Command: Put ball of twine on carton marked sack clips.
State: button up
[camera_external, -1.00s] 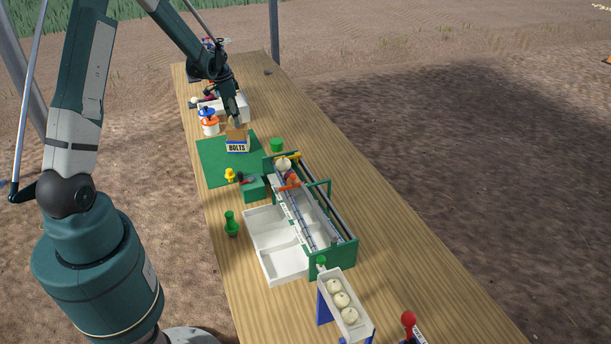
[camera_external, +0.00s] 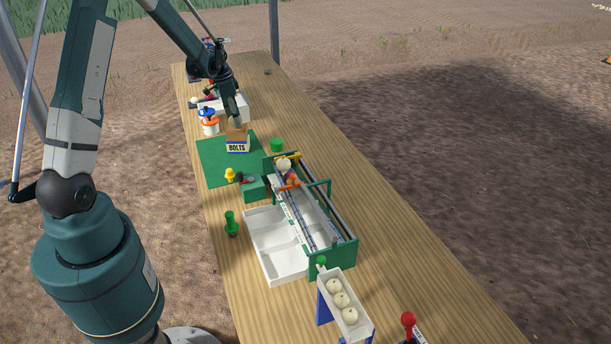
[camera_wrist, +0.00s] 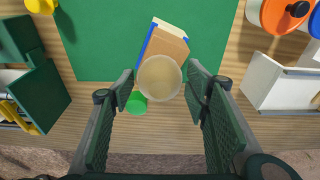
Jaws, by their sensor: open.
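A pale beige round thing, which looks like the ball of twine (camera_wrist: 160,77), shows between the fingers of my gripper (camera_wrist: 160,82) in the wrist view. The fingers are open, with a gap on each side of it. It overlaps the near end of a brown-topped carton (camera_wrist: 172,45); I cannot tell whether it touches the carton. In the external view this carton (camera_external: 237,146) stands on the green mat and its label reads BOLTS. My gripper (camera_external: 238,122) is right above it there, and the ball cannot be made out. No label reading sack clips is legible.
A green cylinder (camera_external: 277,145) stands right of the carton. The green-framed elevator (camera_external: 332,258) and white divided tray (camera_external: 270,262) are nearer.

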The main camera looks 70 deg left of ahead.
aim_at(231, 117)
notch_tip(231, 117, up, 12)
jog(key=s, duration=0.1)
jog(key=shift+s+f, duration=0.2)
jog(key=shift+s, duration=0.2)
dwell(0.7)
jog(key=shift+d, duration=0.1)
dwell(0.3)
jog(key=w+d+r+t, duration=0.1)
jog(key=d+r, duration=0.4)
jog(key=d, duration=0.6)
jog(key=w+d+r+y, duration=0.1)
jog(key=d+r, duration=0.5)
jog(key=d, duration=0.6)
jog(key=w+d+r+t, duration=0.1)
jog(key=d+r, duration=0.4)
jog(key=d, duration=0.6)
jog(key=s+d+t, duration=0.1)
jog(key=s+d, duration=0.4)
jog(key=d, duration=0.4)
jog(key=s+d+t, duration=0.1)
jog(key=s+d, duration=0.4)
jog(key=d, duration=0.4)
jog(key=s+d+r+t+h, duration=0.1)
jog(key=s+d, duration=0.4)
jog(key=d, duration=0.4)
jog(key=shift+s+d, duration=0.25)
jog(key=shift+d, duration=0.15)
